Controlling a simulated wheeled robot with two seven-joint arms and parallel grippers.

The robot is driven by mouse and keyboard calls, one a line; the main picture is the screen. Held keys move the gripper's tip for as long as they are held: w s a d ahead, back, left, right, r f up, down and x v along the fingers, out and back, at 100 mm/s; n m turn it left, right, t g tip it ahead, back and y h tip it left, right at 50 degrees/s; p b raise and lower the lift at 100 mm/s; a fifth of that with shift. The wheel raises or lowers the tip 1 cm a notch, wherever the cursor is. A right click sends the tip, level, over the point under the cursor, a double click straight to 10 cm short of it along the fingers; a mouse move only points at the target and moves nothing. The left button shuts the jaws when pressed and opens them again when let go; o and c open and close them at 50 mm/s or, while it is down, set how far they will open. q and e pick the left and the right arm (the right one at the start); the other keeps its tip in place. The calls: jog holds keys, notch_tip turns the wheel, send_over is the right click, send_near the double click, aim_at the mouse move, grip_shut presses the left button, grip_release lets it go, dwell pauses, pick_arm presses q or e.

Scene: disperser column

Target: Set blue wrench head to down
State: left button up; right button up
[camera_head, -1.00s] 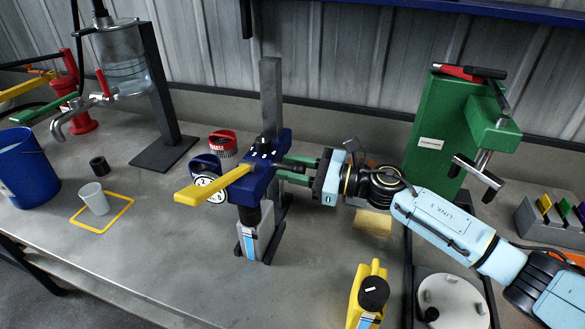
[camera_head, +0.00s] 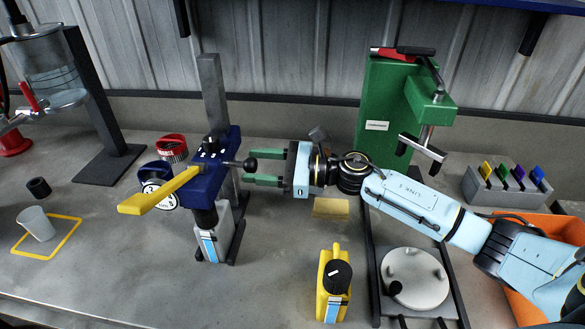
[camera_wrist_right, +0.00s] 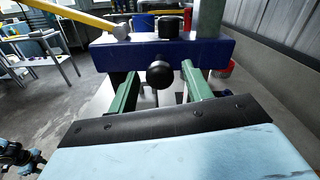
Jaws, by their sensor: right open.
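The blue wrench head (camera_head: 206,178) sits on a grey upright post (camera_head: 211,90), above a container with a black neck (camera_head: 212,238). A yellow lever (camera_head: 158,191) sticks out from it to the left and front. A short black handle with a round knob (camera_head: 250,164) points right. My right gripper (camera_head: 246,166) is open, its two green fingers reaching left with the knob between their tips. In the right wrist view the knob (camera_wrist_right: 159,74) is between the fingers, with a gap on both sides; the blue head (camera_wrist_right: 190,52) is just beyond. My left gripper is out of view.
A yellow container with a black cap (camera_head: 335,278) stands in front of my right arm. Red and blue tubs stand behind the lever.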

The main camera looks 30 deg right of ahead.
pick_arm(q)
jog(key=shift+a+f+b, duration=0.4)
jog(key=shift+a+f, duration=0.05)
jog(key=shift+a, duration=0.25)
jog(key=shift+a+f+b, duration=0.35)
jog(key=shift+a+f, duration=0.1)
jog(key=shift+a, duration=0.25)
pick_arm(e)
jog(key=v, duration=1)
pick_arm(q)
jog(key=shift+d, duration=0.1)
pick_arm(e)
jog(key=shift+s, duration=0.1)
